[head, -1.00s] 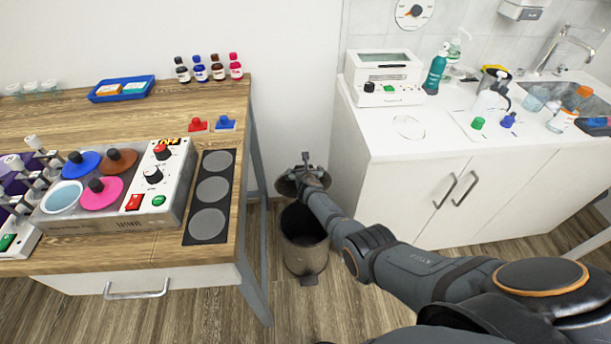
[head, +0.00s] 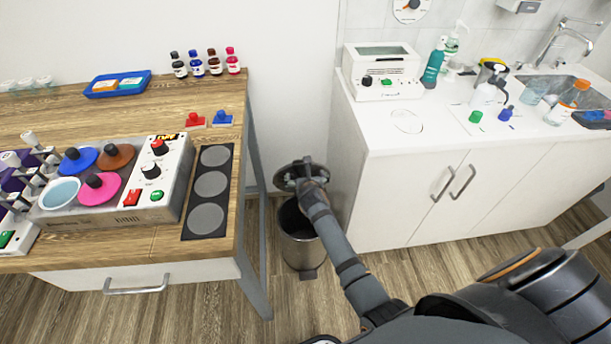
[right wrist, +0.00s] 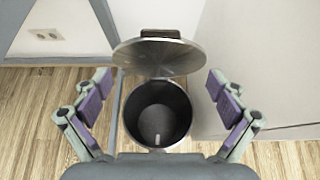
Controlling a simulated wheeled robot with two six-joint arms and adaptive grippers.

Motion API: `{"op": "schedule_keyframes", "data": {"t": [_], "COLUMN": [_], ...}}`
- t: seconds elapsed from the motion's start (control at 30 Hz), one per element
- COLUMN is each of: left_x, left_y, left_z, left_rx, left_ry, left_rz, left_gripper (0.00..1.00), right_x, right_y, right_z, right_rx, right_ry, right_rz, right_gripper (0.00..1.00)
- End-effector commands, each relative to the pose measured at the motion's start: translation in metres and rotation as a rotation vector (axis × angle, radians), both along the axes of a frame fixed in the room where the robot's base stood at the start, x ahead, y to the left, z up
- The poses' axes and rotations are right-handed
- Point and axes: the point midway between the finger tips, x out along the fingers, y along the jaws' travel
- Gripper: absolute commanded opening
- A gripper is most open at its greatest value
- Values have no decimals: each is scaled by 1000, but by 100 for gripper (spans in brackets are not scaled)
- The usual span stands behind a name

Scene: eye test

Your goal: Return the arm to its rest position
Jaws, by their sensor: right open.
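My right arm reaches from the lower right to the pedal bin (head: 300,248) between the wooden table and the white cabinet. My right gripper (head: 302,168) is small in the head view, in front of the bin's raised lid (head: 290,176). In the right wrist view my right gripper (right wrist: 160,100) is open, its purple-padded fingers wide apart with nothing between them. That view looks down into the open bin (right wrist: 128,112), where a small pale object (right wrist: 157,139) lies at the bottom. My left gripper is not in view.
The wooden table (head: 215,255) at left carries a stirrer device (head: 150,205), a black mat with grey discs (head: 187,222) and several small bottles (head: 214,64). The white counter (head: 385,135) at right holds a white device (head: 382,75), bottles and a sink. Floor shows between them.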

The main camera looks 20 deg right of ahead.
Motion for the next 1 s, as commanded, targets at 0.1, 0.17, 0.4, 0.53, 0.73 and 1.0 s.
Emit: {"op": "schedule_keyframes", "data": {"t": [0.1,0.17,0.4,0.53,0.73,1.0], "left_x": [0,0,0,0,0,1], "left_y": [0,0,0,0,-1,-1], "left_z": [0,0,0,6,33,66], "left_rx": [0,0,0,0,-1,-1], "left_ry": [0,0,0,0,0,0], "left_rz": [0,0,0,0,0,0], "left_gripper": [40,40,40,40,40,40], "right_x": [0,0,0,-12,-107,-315], "right_y": [0,0,0,1,4,-10], "right_z": [0,0,0,-22,-138,-262], "right_rx": [0,0,1,100,669,1312], "right_ry": [0,0,0,20,117,116], "right_rz": [0,0,-1,-49,-451,-1410], "right_gripper": [96,96,96,96,96,96]}}
